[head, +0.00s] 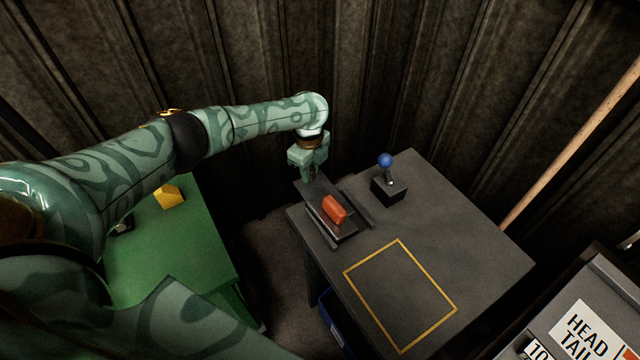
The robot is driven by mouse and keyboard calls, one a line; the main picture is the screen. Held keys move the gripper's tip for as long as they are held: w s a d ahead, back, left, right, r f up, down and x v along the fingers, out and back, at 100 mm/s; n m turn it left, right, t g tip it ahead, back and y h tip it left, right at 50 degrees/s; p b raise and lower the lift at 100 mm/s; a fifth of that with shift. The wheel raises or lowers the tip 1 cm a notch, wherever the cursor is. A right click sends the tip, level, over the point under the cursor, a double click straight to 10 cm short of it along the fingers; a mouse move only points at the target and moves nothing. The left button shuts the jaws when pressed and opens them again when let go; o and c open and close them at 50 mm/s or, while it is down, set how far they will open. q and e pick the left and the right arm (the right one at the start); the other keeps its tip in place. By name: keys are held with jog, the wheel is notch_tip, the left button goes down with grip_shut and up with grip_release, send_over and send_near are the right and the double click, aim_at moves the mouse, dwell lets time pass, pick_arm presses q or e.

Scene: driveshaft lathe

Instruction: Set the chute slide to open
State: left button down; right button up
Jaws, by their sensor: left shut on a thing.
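The chute slide (318,193) looks like a dark plate in a low rail assembly on the grey table, at the table's back left edge. An orange block (334,210) sits on the assembly, toward its front. My left gripper (311,176) points down at the plate's far left end and is shut on it. The fingertips are dark and small, so the exact grip is hard to see. Whether the slide stands open or closed I cannot tell. My right gripper is not in view.
A lever with a blue ball (385,160) stands right of the slide. A yellow outlined square (400,340) marks bare grey table (480,255). A green table (185,255) with a yellow block (168,197) is at left. A blue bin (328,318) is below. A corrugated wall rises behind.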

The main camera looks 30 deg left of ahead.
pick_arm(q)
jog(key=shift+w+a+f, duration=0.2)
jog(key=shift+w+a, duration=0.1)
jog(key=shift+a, duration=0.25)
jog(key=shift+w+a+r, duration=0.1)
jog(key=shift+a+r, duration=0.1)
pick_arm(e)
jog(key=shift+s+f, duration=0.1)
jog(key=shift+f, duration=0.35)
pick_arm(q)
jog(key=c, duration=1.5)
grip_release()
